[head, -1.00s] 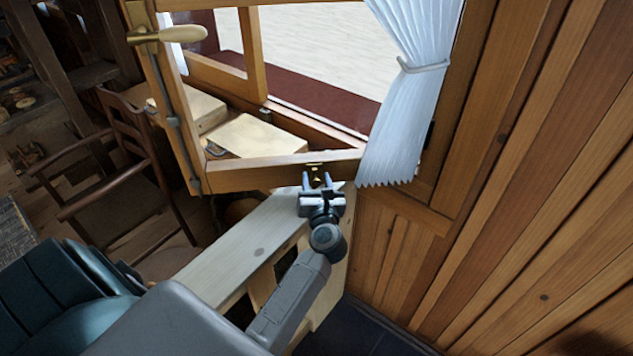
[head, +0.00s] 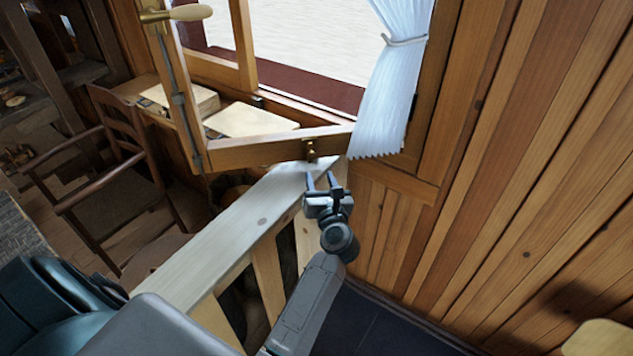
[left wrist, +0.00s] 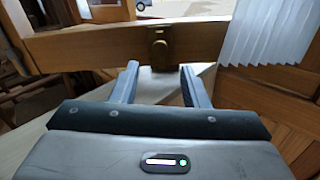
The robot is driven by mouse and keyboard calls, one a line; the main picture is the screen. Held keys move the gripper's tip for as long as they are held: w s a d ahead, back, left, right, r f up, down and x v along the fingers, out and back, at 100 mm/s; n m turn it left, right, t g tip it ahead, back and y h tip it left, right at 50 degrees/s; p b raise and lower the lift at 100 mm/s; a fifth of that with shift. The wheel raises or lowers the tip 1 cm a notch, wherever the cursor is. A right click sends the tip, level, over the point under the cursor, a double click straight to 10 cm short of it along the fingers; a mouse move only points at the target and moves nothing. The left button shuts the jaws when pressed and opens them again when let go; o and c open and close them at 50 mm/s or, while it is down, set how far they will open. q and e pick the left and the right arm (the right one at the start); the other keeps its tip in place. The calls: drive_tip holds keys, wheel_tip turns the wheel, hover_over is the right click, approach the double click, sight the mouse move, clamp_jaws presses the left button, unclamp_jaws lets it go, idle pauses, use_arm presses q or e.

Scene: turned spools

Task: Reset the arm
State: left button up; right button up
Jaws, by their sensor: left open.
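My left gripper (head: 321,183) is open and empty in the head view, just above the end of a pale wooden rail. In the left wrist view its two fingers (left wrist: 158,82) are apart with nothing between them. Beyond the fingertips is the lower frame of an open wooden window sash (head: 265,152), with a small brass catch (head: 310,149) on it. The catch also shows straight ahead in the left wrist view (left wrist: 158,50). The fingers look apart from it. My right gripper is not in view.
The pale rail (head: 235,235) runs below the window. A white curtain (head: 388,85) hangs right of the sash, beside a plank wall (head: 520,170). A brass handle (head: 178,14) juts from the sash at upper left. A dark wooden chair (head: 115,170) stands at left.

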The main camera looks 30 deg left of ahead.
use_arm(q)
drive_tip(key=s+d+f+m+h+b, duration=0.1)
drive_tip(key=s+d+f+m+h, duration=0.2)
drive_tip(key=f+m, duration=0.85)
drive_tip(key=s+d+f+m+h+b, duration=0.1)
drive_tip(key=s+f+m+h, duration=0.5)
drive_tip(key=f, duration=1)
drive_tip(key=s+d+f+m+h+b, duration=0.1)
drive_tip(key=s+d+f+m, duration=0.15)
drive_tip(key=f+m, duration=0.9)
drive_tip(key=s+a+f+m+g+h+b, duration=0.2)
drive_tip(key=s+f+m+g, duration=0.45)
drive_tip(key=s+f, duration=1.25)
drive_tip(key=s+a+f+m+g, duration=0.2)
drive_tip(key=s+f+m, duration=0.1)
drive_tip(key=s, duration=0.8)
drive_tip(key=s+a+f+m+g, duration=0.2)
drive_tip(key=s+f+m+g, duration=0.1)
drive_tip(key=s, duration=0.8)
wheel_tip(320, 180, down, 2)
drive_tip(key=shift+s+a+m+g+y, duration=0.2)
drive_tip(key=shift+s+m+g+y, duration=0.2)
drive_tip(key=shift+m, duration=0.35)
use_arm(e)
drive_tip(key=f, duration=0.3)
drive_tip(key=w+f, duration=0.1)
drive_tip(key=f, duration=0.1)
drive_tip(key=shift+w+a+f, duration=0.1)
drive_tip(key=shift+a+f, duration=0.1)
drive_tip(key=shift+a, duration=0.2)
